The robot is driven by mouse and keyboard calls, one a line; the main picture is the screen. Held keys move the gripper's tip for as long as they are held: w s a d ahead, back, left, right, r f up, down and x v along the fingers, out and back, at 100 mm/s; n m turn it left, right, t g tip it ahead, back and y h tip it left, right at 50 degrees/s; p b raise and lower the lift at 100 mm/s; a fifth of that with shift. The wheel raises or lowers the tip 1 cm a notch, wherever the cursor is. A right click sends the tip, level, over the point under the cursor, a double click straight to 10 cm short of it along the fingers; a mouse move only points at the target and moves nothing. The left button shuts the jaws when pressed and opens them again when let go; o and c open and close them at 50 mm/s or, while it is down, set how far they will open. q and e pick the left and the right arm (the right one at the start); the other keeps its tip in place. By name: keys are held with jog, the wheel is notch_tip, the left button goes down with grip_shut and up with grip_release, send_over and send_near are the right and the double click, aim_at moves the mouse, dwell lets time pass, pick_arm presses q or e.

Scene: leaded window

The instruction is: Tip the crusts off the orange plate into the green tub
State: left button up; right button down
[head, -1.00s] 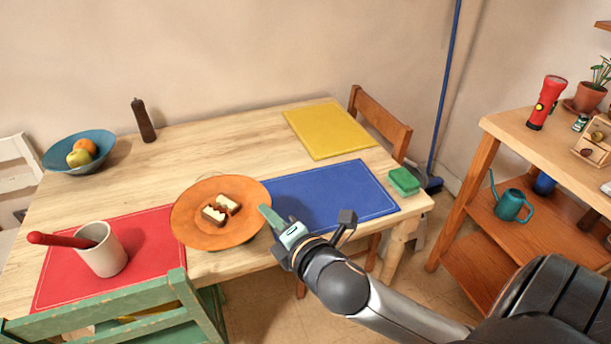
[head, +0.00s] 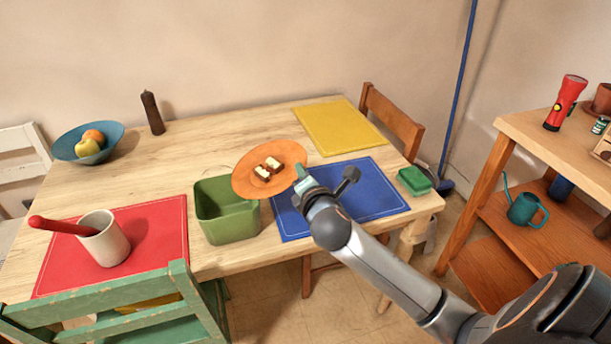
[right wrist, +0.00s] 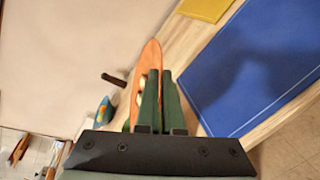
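The orange plate (head: 248,178) is held up off the table in the head view, tilted, with its left edge overlapping the green tub's back right corner in the picture. Pale crusts with dark edges (head: 268,166) lie on the plate. My right gripper (head: 301,179) is shut on the plate's right rim; in the right wrist view the plate (right wrist: 150,58) shows nearly edge-on at the fingers (right wrist: 161,78). The green tub (head: 229,223) stands open on the table, left of and below the plate; its visible inside looks empty. My left gripper is not in view.
A blue mat (head: 370,195) lies under my right gripper. A red mat (head: 160,225) bears a cream mug (head: 108,243) with a red-handled tool, left of the tub. A green chair (head: 120,297) stands in front. A green sponge (head: 413,181) lies at the right table end.

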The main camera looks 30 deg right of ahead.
jog(key=r, duration=0.1)
jog(key=a+r+n+p, duration=0.1)
jog(key=r, duration=0.1)
jog(key=shift+w+r+h, duration=0.1)
jog(key=shift+w+h, duration=0.05)
jog(key=shift+h, duration=0.15)
jog(key=shift+w+a+r+n, duration=0.15)
jog(key=shift+a+r+n, duration=0.35)
jog(key=shift+r+n, duration=0.15)
jog(key=shift+w+a+r+n+h+p, duration=0.15)
jog(key=shift+a+r+n+h, duration=0.15)
jog(key=shift+r, duration=0.2)
jog(key=shift+w+a+r+n+h+p, duration=0.1)
jog(key=shift+a+r+n+h+p, duration=0.1)
jog(key=shift+a+r+n, duration=0.2)
pick_arm(q)
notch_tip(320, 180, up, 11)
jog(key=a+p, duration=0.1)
jog(key=p, duration=0.8)
pick_arm(e)
jog(key=w+a+r+n+h, duration=0.2)
jog(key=a+r+n, duration=0.3)
jog(key=a, duration=0.5)
jog(key=shift+w+n+t, duration=0.3)
jog(key=shift+w+n, duration=0.3)
jog(key=shift+n, duration=0.55)
jog(key=shift+r, duration=0.1)
